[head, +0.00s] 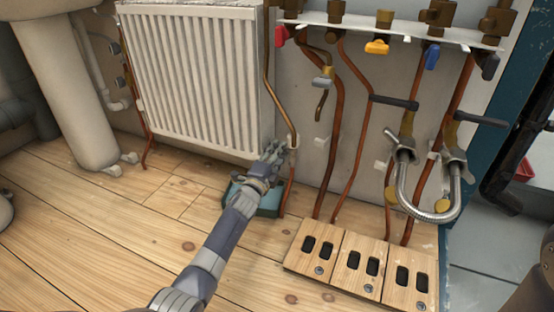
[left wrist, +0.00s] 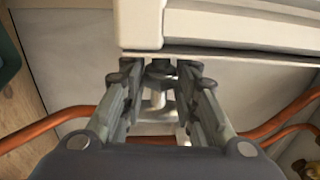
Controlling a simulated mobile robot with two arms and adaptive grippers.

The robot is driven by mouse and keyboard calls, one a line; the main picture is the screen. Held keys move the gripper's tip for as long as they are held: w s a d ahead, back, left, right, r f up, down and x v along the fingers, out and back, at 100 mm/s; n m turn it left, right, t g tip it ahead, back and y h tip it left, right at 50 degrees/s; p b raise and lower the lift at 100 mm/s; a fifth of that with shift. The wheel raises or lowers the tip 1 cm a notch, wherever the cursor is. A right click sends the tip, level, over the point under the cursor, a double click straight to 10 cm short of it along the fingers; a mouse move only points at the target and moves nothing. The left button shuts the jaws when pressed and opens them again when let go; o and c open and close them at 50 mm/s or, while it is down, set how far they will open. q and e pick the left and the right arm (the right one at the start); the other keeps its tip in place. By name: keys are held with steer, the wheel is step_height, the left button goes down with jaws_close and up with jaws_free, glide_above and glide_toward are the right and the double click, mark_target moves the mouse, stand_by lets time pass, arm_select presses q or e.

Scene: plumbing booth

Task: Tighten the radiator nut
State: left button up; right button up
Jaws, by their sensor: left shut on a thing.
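The white ribbed radiator (head: 195,75) hangs on the wall at the upper left of the head view. In the left wrist view its lower edge (left wrist: 240,25) crosses the top. My left gripper (head: 277,152) is at the radiator's lower right corner, beside a copper pipe. In the left wrist view, the fingers of this gripper (left wrist: 160,80) are closed around the grey radiator nut (left wrist: 160,68), just under the radiator. The fingers partly cover the nut, and the head view does not show it clearly. My right gripper is not in view.
A teal box (head: 269,204) stands on the wooden floor below my left gripper. Copper pipes (head: 363,150) run down the wall to the right, with coloured valves (head: 377,46) above and a flexible metal hose (head: 430,213). Wooden floor plates (head: 335,264) lie before them. Open floor lies left of my arm.

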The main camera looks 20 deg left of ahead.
arm_select(q)
steer(key=shift+w+a+t, duration=0.1)
steer(key=shift+t, duration=0.2)
steer(key=shift+f+t, duration=0.15)
steer(key=shift+t, duration=0.75)
steer(key=shift+w+f+t, duration=0.15)
steer(key=shift+f+t, duration=0.05)
steer(key=shift+t, duration=0.3)
steer(key=shift+s+d+f+t, duration=0.1)
steer(key=shift+s+d+t, duration=0.1)
steer(key=shift+t, duration=0.1)
steer(key=o, duration=1.1)
steer(key=shift+c, duration=0.2)
steer(key=shift+a, duration=0.1)
steer(key=shift+w+g+h, duration=0.1)
steer(key=shift+g+h, duration=0.2)
steer(key=shift+g, duration=0.1)
steer(key=shift+r+g, duration=0.25)
steer(key=shift+g, duration=0.25)
